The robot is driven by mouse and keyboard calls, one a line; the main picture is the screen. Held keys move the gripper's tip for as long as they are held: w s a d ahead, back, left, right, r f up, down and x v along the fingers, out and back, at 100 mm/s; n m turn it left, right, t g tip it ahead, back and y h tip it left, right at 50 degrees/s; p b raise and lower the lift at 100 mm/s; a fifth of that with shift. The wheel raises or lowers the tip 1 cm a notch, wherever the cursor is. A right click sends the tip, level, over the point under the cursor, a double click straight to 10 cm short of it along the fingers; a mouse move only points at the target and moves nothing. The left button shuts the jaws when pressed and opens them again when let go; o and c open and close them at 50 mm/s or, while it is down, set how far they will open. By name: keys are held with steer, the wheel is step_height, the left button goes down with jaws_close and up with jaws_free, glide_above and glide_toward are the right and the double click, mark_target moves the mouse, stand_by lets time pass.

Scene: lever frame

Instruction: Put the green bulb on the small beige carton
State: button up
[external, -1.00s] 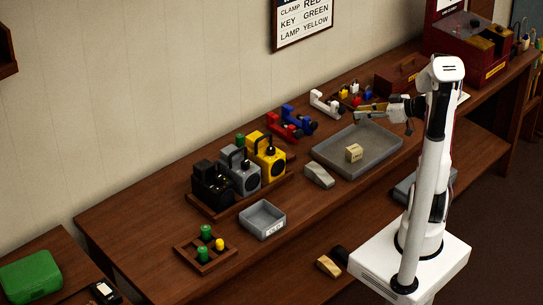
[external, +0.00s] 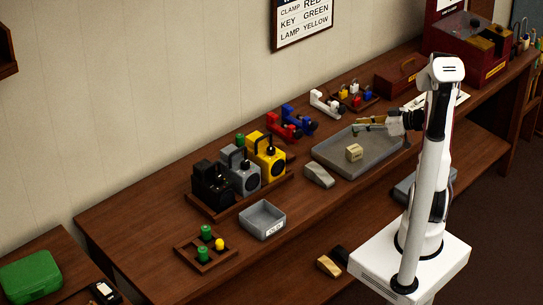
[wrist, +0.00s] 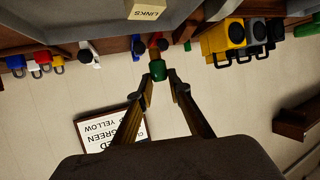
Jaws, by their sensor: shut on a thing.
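My gripper (external: 358,124) is above the grey tray, level with its back half, and its two fingers are shut on a green bulb. The green bulb (wrist: 158,73) shows between the fingertips in the wrist view, with an orange-brown end pointing away from the fingers. The small beige carton (external: 354,152) sits in the grey tray, below the gripper in the external view. It also shows at the top of the wrist view (wrist: 146,9), marked "LINKS". The bulb is apart from the carton.
The grey tray (external: 337,171) holds only the carton. A grey wedge-like object (external: 319,175) lies beside it. Lanterns (external: 245,170), coloured clamps (external: 290,123) and padlocks (external: 357,93) stand behind. A wooden rack (external: 187,252) holds green and yellow bulbs.

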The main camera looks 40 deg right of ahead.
steer(key=shift+f, duration=0.3)
steer(key=shift+f, duration=2.05)
steer(key=shift+f, duration=0.15)
steer(key=o, duration=0.9)
steer(key=shift+v, duration=6.05)
